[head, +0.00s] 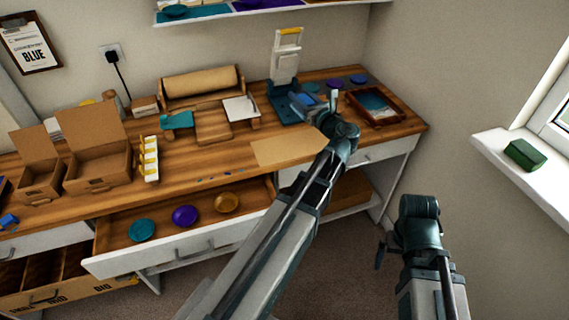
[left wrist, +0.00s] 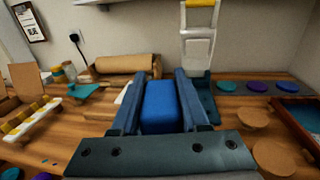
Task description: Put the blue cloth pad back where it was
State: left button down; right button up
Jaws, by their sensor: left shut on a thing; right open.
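The blue cloth pad (left wrist: 159,106) is between the jaws of my left gripper (left wrist: 176,92) in the left wrist view. The left gripper (head: 301,101) is shut on it. In the head view the gripper is over the back right of the bench, near the teal base (head: 280,104) of a white upright stand (head: 286,62). The pad is mostly hidden by the gripper there. I cannot tell whether it touches the bench. My right gripper (head: 382,250) is open, low in front of the bench at the right, away from the pad.
An open drawer (head: 107,263) holds teal, purple and amber discs. A wooden tray (head: 402,111) and several coloured discs (head: 334,84) are at the back right. Cardboard boxes (head: 98,165) stand left. A green block (head: 525,154) lies on the windowsill. A paper sheet (head: 285,151) lies mid-bench.

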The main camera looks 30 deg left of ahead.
pick_arm(q)
jog(key=s+d+f+m+t+h+b, duration=0.1)
jog(key=d+f+b, duration=0.2)
jog(key=f+b, duration=0.4)
jog(key=s+d+f+m+t+b, duration=0.1)
jog(key=s+d+f+b, duration=0.1)
jog(key=d+f+b, duration=0.35)
jog(key=w+a+f, duration=0.1)
jog(key=a, duration=0.4)
jog(key=w+a+f+b, duration=0.1)
jog(key=w+a, duration=0.1)
jog(key=a, duration=0.3)
jog(key=w+a+f, duration=0.2)
jog(key=a, duration=0.4)
jog(key=shift+w+b, duration=0.15)
jog(key=shift+b, duration=0.15)
jog(key=shift+w+a, duration=0.15)
jog(key=shift+a, duration=0.3)
notch_tip(320, 180, down, 4)
jog(key=b, duration=0.3)
jog(key=shift+d+r+h+b, duration=0.1)
jog(key=shift+r+h+b, duration=0.1)
jog(key=shift+h+b, duration=0.1)
jog(key=shift+f, duration=0.15)
jog(key=shift+c, duration=2.1)
grip_release()
